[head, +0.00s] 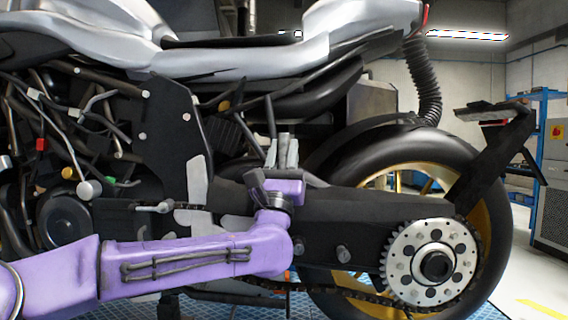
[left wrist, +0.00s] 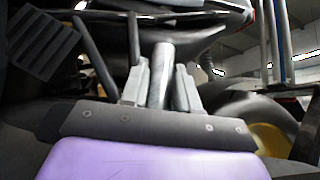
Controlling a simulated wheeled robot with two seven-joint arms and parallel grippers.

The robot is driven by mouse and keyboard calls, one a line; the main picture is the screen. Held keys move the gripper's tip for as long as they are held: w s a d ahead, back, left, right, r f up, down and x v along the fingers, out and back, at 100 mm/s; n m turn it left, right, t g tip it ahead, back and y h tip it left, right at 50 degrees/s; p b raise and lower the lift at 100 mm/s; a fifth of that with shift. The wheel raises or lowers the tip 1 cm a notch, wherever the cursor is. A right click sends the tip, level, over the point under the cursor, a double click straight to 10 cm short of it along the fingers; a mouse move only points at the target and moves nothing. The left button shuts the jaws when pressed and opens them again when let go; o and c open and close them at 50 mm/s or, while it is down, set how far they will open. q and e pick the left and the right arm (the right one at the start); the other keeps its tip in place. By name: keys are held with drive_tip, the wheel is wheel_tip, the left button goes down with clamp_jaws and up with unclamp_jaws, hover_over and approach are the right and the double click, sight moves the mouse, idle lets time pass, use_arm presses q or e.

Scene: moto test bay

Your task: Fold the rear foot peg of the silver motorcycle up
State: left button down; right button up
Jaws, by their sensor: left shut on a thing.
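The silver motorcycle (head: 245,62) fills most of the head view, seen from its side. My left gripper (head: 282,152) is in front of the bike's rear part, above the swingarm, with its fingers pointing up. It is shut on the rear foot peg (head: 284,142), a short grey metal bar. In the left wrist view the peg (left wrist: 161,72) stands nearly upright between the two pale fingers of my left gripper (left wrist: 160,90). The peg's mount is not clear in either view. My right gripper is in neither view.
The black swingarm (head: 355,210) runs behind my left wrist to the sprocket (head: 432,262) and rear wheel (head: 478,215). Hoses and cables (head: 75,110) crowd the left. A blue shelf (head: 541,135) stands at the far right, with open floor before it.

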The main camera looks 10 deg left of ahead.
use_arm(q)
drive_tip(key=shift+r, duration=0.15)
drive_tip(key=c, duration=0.9)
unclamp_jaws()
drive_tip(key=shift+s+f, duration=0.1)
drive_tip(key=shift+f, duration=0.1)
drive_tip(key=b+v, duration=0.2)
drive_tip(key=v, duration=0.8)
drive_tip(key=shift+s, duration=0.2)
